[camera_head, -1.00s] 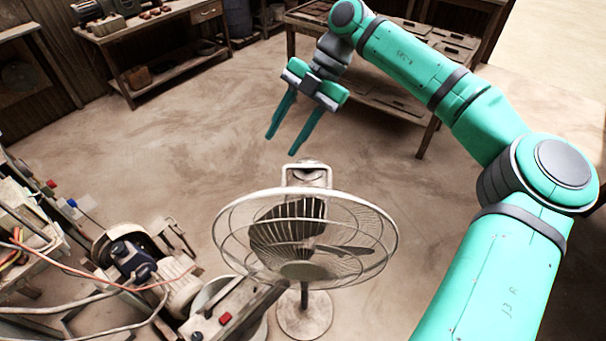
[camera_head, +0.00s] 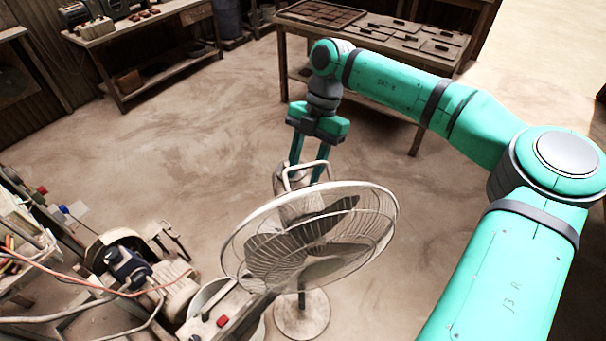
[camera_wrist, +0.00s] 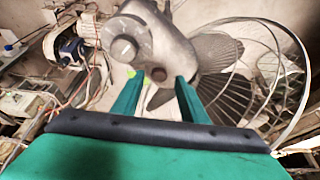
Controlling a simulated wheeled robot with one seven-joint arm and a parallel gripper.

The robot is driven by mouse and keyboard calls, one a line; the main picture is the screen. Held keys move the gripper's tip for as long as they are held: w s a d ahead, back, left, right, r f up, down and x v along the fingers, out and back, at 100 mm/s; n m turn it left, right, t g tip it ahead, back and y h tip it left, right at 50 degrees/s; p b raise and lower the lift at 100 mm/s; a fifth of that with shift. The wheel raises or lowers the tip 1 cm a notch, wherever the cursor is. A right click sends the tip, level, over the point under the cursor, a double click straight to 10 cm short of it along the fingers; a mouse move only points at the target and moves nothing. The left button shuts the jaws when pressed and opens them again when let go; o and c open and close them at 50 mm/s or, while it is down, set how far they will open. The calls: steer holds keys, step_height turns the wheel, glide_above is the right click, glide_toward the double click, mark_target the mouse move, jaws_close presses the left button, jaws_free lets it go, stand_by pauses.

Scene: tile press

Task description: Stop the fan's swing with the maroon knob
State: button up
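The fan (camera_head: 318,240) stands on a round base (camera_head: 302,315), its wire cage toward me and its motor housing (camera_head: 290,200) behind. My gripper (camera_head: 308,172) is behind the fan, its fingertips partly hidden by the handle and housing. In the wrist view, the housing (camera_wrist: 165,40) lies just beyond my open, empty fingers (camera_wrist: 158,88). A large grey round knob (camera_wrist: 124,48) is on the housing. A smaller dark reddish-brown round part (camera_wrist: 158,74), seemingly the maroon knob, shows between the fingertips beside a yellow-green spot. I cannot tell whether the fingers touch it.
A machine with a motor (camera_head: 130,265) and cables stands at the left, with a red button (camera_head: 222,321) on a box by the fan. A table with tiles (camera_head: 400,40) is behind my arm; a bench (camera_head: 150,30) stands at the back left. The floor between is clear.

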steer(key=shift+x, duration=0.75)
steer(key=shift+c, duration=0.6)
jaws_close()
steer(key=shift+r, duration=0.85)
steer(key=shift+o, duration=0.6)
jaws_free()
steer(key=v, duration=1)
steer(key=shift+d+r, duration=0.15)
steer(key=shift+r, duration=0.2)
